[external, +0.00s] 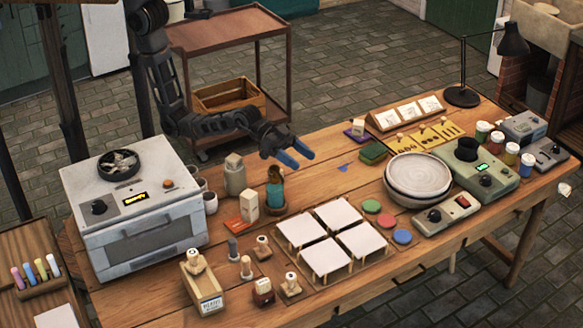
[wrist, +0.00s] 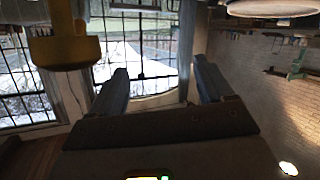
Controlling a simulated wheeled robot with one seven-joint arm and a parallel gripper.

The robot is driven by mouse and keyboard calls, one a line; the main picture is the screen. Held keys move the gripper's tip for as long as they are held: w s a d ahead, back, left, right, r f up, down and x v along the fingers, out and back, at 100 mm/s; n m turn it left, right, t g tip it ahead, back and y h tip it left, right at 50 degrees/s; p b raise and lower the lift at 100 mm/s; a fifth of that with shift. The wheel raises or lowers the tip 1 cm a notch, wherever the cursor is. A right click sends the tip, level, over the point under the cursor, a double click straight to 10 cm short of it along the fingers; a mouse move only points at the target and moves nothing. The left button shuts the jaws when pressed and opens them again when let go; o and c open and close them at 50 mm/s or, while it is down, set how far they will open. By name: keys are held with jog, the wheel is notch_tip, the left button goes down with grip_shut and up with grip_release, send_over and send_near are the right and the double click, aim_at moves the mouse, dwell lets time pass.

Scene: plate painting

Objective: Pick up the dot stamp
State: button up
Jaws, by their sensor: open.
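Several small stamps with wooden handles stand at the front left of the wooden table in the external view. Among them are a stamp (external: 246,267) with a slim round handle, a grey-topped one (external: 232,249), a low one (external: 262,247) and one on a square block (external: 290,285). Their faces are hidden or too small, so I cannot tell which is the dot stamp. My gripper (external: 301,156), with blue fingers, is open and empty above the table's back edge, well away from the stamps. In the wrist view its fingers (wrist: 158,72) are apart with nothing between them.
A grey kiln-like oven (external: 140,245) stands at the left. White tiles (external: 325,257) lie right of the stamps. A teal bottle (external: 275,197) and a cream box (external: 248,205) stand behind the stamps. Stacked plates (external: 418,172), ink pads and a black lamp (external: 463,96) are at right.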

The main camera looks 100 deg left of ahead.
aim_at(262, 238)
jog(key=s+d+f+m+g+y, duration=0.1)
jog(key=d+f+m+g, duration=0.1)
jog(key=d, duration=0.5)
jog(key=s+d+f+m+g+y+b, duration=0.1)
jog(key=s+d+f+m+g, duration=0.1)
jog(key=d+g, duration=0.3)
jog(key=s+d+f+m+g+y+b, duration=0.1)
jog(key=s+d+f+m+g, duration=0.1)
jog(key=d, duration=0.7)
jog(key=shift+d+f+m+g, duration=0.15)
jog(key=shift+f+m+g, duration=0.3)
jog(key=shift+m+g, duration=0.2)
jog(key=shift+d+f+m+g, duration=0.15)
jog(key=shift+f+m+g, duration=0.25)
jog(key=shift+m+g, duration=0.2)
jog(key=shift+s, duration=0.2)
jog(key=shift+g, duration=0.25)
jog(key=shift+x, duration=3.9)
jog(key=shift+c, duration=0.3)
jog(key=c, duration=1.1)
